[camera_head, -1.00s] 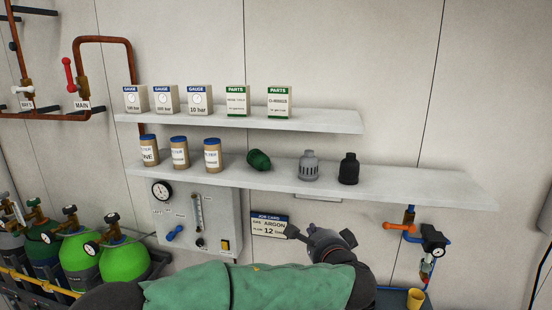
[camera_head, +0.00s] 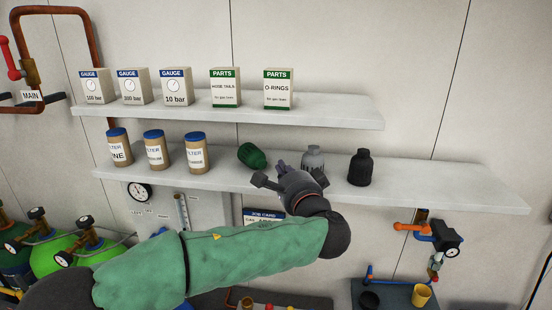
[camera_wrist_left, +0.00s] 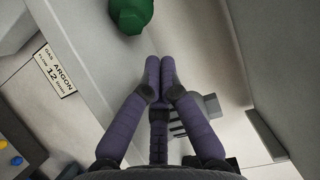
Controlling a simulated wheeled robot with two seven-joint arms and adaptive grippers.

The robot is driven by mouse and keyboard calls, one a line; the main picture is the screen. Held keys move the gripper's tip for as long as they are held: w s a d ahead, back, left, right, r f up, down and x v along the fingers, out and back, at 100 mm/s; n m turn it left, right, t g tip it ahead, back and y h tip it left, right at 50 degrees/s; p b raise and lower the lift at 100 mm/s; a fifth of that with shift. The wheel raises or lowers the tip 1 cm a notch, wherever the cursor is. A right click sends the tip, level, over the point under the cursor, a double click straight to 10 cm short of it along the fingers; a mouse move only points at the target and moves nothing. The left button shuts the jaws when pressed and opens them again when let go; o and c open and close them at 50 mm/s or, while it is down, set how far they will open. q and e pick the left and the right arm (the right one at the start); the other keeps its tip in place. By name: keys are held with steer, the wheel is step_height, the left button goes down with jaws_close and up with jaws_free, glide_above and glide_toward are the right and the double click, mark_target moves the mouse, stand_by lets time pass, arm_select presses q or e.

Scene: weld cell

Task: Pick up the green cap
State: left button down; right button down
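The green cap (camera_head: 252,156) lies tilted on the lower shelf (camera_head: 460,193), left of a grey cap (camera_head: 313,155). It also shows cut off at the top of the left wrist view (camera_wrist_left: 131,14). My left gripper (camera_head: 277,172) is at the front of the lower shelf, just right of and in front of the green cap, partly covering the grey one. In the left wrist view its purple fingers (camera_wrist_left: 160,68) come together at the tips with nothing between them. The green cap is beyond the fingertips, apart from them. My right gripper is not in view.
A black cap (camera_head: 359,167) stands right of the grey one. Several blue-lidded filter jars (camera_head: 154,152) stand to the left. The upper shelf (camera_head: 340,113) holds several boxes above. A job card (camera_head: 264,215) hangs below. The lower shelf's right end is clear.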

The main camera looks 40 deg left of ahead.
mark_target(248, 178)
arm_select(q)
steer(key=shift+w+a+r, duration=0.15)
steer(key=shift+w+a, duration=0.05)
steer(key=shift+a, duration=0.15)
steer(key=p+x, duration=0.2)
steer(key=x, duration=0.4)
steer(key=shift+w+a, duration=0.45)
steer(key=shift+a, duration=0.05)
steer(key=shift+w+a, duration=0.1)
steer(key=shift+a, duration=0.05)
steer(key=s+b, duration=0.2)
steer(key=s+a+b, duration=0.1)
steer(key=s, duration=0.1)
steer(key=s+b, duration=0.2)
steer(key=shift+s+a+f+b, duration=0.2)
steer(key=shift+s+a+b, duration=0.1)
steer(key=shift+a+b, duration=0.1)
steer(key=shift+s+a+r, duration=0.1)
steer(key=shift+s+a, duration=0.05)
steer(key=shift+s, duration=0.4)
